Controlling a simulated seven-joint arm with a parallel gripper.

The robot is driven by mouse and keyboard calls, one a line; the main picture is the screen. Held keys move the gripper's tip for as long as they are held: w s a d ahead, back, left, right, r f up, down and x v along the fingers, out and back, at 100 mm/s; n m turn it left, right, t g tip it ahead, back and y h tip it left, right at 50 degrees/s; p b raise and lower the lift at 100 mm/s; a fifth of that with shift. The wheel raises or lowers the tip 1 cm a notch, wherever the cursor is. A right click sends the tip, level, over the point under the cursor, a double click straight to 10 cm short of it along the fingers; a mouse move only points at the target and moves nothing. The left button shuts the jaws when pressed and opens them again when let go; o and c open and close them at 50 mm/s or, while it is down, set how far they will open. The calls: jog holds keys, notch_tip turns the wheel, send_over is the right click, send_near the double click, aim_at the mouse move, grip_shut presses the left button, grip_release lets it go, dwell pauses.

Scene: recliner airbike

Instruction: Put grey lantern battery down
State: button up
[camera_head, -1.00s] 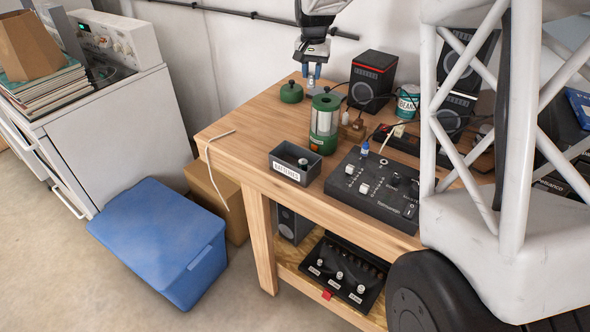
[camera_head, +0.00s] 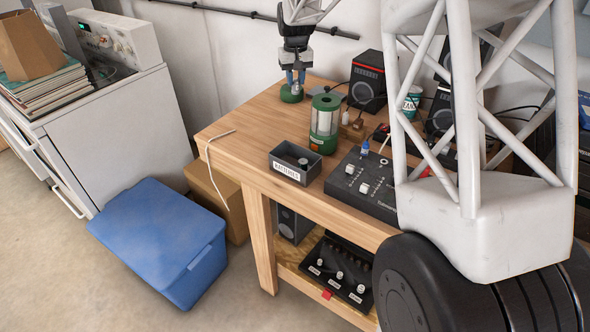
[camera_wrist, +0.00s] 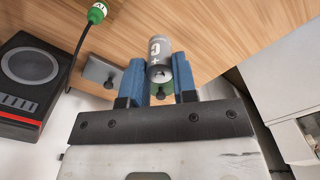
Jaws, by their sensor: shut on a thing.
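My gripper (camera_head: 296,76) is over the back left of the wooden workbench, just above the green lantern cap (camera_head: 291,94). In the wrist view its blue fingers (camera_wrist: 160,84) are shut on a grey battery (camera_wrist: 160,48) marked with a plus sign. A bit of green shows between the fingers behind the battery. The fingers mostly hide the battery in the head view, and I cannot tell whether it touches anything below. The green lantern (camera_head: 324,123) stands upright to the right. A grey labelled battery box (camera_head: 295,163) with a battery in it sits in front of the lantern.
A black control panel (camera_head: 364,185), speakers (camera_head: 367,81) and a can (camera_head: 411,102) occupy the bench's right side. The bench's left end (camera_head: 236,135) is mostly bare, with a pale cord over its edge. A blue bin (camera_head: 160,240) stands on the floor.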

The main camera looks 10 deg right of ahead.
aim_at(287, 151)
jog(key=s+a+n, duration=0.3)
jog(key=s, duration=0.7)
jog(key=s+a+f+n, duration=0.1)
jog(key=s+a+n, duration=0.2)
jog(key=s, duration=0.8)
jog(key=shift+s+a, duration=0.15)
jog(key=shift+a, duration=0.05)
jog(key=shift+f, duration=3.15)
jog(key=shift+f, duration=0.1)
jog(key=shift+f, duration=1.75)
jog(key=shift+f, duration=0.15)
jog(key=o, duration=0.6)
jog(key=shift+o, duration=0.2)
